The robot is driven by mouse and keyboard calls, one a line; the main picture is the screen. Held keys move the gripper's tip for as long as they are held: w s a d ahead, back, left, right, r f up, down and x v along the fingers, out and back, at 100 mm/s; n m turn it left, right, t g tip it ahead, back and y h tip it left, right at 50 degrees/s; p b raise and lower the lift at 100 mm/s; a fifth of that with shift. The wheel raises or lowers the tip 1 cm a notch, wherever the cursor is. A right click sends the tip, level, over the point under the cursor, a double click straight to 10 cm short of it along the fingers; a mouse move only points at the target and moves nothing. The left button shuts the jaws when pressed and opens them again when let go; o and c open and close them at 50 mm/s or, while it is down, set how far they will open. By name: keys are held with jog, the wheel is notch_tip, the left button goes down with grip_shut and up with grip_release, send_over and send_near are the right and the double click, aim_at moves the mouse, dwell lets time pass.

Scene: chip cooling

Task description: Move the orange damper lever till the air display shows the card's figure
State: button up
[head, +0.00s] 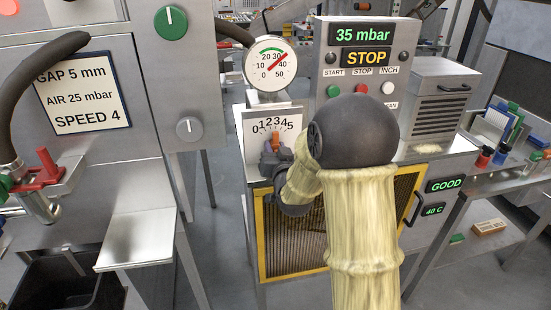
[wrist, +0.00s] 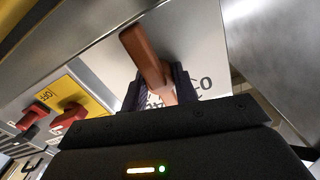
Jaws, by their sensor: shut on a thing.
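The orange damper lever (head: 275,141) stands on a white plate with a 0 to 5 scale (head: 288,118), its tip near the 3. My gripper (head: 275,152) is shut on the lever; in the wrist view the lever (wrist: 143,55) rises from between the dark fingers (wrist: 161,90). The air display (head: 362,34) reads 35 mbar in green. The card (head: 82,97) on the left cabinet reads GAP 5 mm, AIR 25 mbar, SPEED 4. My forearm hides part of the panel and yellow-framed grille.
A round gauge (head: 270,64) above the lever has its red needle between 30 and 40, right of the green band. Under the display are a STOP sign (head: 366,60) and START, STOP and INCH buttons. Green displays read GOOD (head: 446,184) and 40 C (head: 433,209).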

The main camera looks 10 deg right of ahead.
jog(key=shift+n+b, duration=0.55)
jog(key=shift+n, duration=0.05)
jog(key=o, duration=1)
jog(key=shift+c, duration=0.2)
jog(key=shift+s, duration=0.1)
jog(key=s+b, duration=1)
jog(key=s, duration=0.7)
jog(key=shift+s+b, duration=0.15)
jog(key=shift+b, duration=0.25)
